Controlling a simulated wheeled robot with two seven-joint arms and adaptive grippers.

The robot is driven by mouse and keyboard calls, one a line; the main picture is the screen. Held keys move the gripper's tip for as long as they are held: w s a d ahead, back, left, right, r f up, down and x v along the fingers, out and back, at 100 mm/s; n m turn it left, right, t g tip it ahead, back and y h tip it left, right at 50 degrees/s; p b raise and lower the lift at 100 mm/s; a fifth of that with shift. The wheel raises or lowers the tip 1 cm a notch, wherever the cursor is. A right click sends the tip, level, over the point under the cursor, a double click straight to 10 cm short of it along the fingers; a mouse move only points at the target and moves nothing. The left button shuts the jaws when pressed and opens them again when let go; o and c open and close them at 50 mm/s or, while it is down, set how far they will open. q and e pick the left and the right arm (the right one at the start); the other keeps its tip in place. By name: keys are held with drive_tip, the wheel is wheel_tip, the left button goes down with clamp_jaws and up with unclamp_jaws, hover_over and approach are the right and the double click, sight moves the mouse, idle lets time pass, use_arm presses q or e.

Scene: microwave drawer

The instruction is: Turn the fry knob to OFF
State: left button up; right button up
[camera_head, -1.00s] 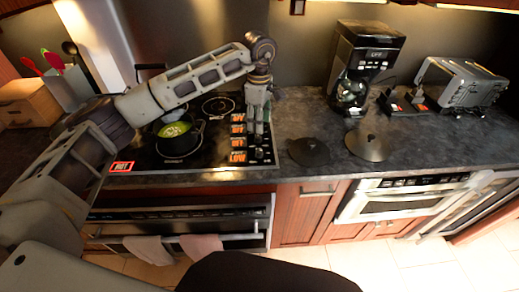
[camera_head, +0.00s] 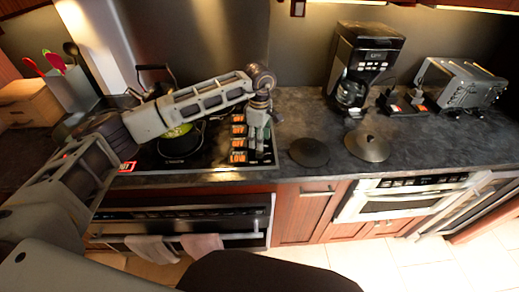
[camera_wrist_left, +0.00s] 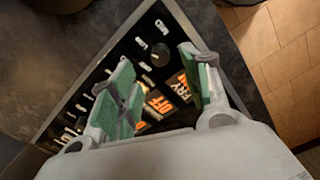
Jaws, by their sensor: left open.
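The cooktop control panel (camera_head: 267,157) is at the right edge of the black cooktop, with orange-lit labels (camera_head: 238,143) beside a row of knobs. My left gripper (camera_head: 258,140) is over this row from above and hides most of the knobs. In the left wrist view my left gripper (camera_wrist_left: 157,66) is open, with its green pads apart. A dark knob (camera_wrist_left: 148,80) shows between the fingers; I cannot tell if they touch it. Orange labels (camera_wrist_left: 178,88), one seeming to read FRY, lie close by, partly covered. My right gripper is not in view.
A black pot (camera_head: 181,142) with green contents stands on the cooktop, left of the panel. Two dark round lids (camera_head: 309,152) (camera_head: 367,147) lie on the counter to the right. A coffee maker (camera_head: 362,60) and a toaster (camera_head: 462,84) stand farther right.

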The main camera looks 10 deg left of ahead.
sight(260, 154)
use_arm(q)
wheel_tip(260, 154, down, 5)
drive_tip(key=shift+f+p, duration=0.1)
drive_tip(key=shift+p, duration=0.3)
drive_tip(key=shift+f, duration=0.65)
drive_tip(key=c, duration=1)
drive_tip(key=shift+c, duration=0.2)
